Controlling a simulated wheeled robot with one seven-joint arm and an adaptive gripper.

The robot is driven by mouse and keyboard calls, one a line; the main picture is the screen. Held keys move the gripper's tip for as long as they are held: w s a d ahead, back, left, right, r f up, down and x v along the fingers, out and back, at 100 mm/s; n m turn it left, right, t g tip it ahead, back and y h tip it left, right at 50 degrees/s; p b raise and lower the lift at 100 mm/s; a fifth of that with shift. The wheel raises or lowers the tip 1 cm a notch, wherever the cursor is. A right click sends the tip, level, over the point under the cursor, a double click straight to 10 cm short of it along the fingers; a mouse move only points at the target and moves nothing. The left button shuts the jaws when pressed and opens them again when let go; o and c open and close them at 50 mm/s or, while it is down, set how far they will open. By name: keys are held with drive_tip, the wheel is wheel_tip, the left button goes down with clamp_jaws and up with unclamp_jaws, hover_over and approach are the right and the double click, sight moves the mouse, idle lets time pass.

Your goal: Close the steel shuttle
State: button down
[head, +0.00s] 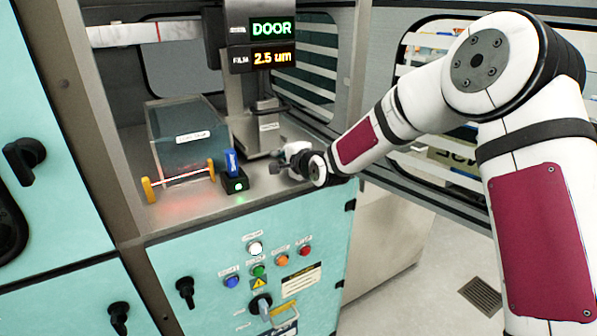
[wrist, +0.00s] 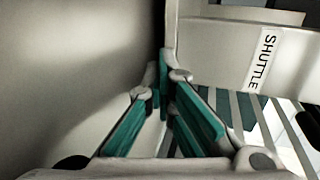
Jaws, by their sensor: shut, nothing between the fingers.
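The steel shuttle (wrist: 212,48) shows in the wrist view as a pale metal block with a sideways SHUTTLE label, at the upper right. In the head view, a grey metal block with a small label (head: 268,126) stands at the foot of the column and looks like the same shuttle. My gripper (head: 280,168) is low over the worktop, just in front and right of that block. In the wrist view my gripper (wrist: 166,76) is shut and empty, its tips beside the shuttle's left edge. I cannot tell whether they touch it.
A tinted glass tank (head: 186,128) stands left, with a yellow-ended bar (head: 180,180) before it. A blue piece sits in a black holder (head: 235,183) left of my gripper. A display (head: 271,30) reads DOOR. The cabinet front carries several buttons. A slatted window frame is at the right.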

drive_tip(key=shift+r, duration=0.1)
drive_tip(key=v, duration=1.2)
drive_tip(key=shift+d, duration=0.1)
drive_tip(key=s+d+r+n+g+h, duration=0.2)
drive_tip(key=s+d+r+n+h, duration=0.15)
drive_tip(key=s+d, duration=0.4)
drive_tip(key=s+d+r+n+g+h, duration=0.1)
drive_tip(key=s+d+r+n+h, duration=0.1)
drive_tip(key=s+d+n+h, duration=0.4)
drive_tip(key=s+d+g, duration=0.1)
drive_tip(key=s+d, duration=0.2)
drive_tip(key=s, duration=0.5)
drive_tip(key=s+d+n+g+y, duration=0.1)
drive_tip(key=s+d, duration=0.2)
drive_tip(key=s, duration=0.5)
drive_tip(key=s+d+r+g, duration=0.1)
drive_tip(key=s+d+g, duration=0.1)
drive_tip(key=s, duration=0.6)
drive_tip(key=shift+s+d+n, duration=0.2)
drive_tip(key=shift+d+n, duration=0.15)
drive_tip(key=shift+d, duration=0.5)
drive_tip(key=shift+d+y, duration=0.1)
drive_tip(key=shift+y, duration=0.15)
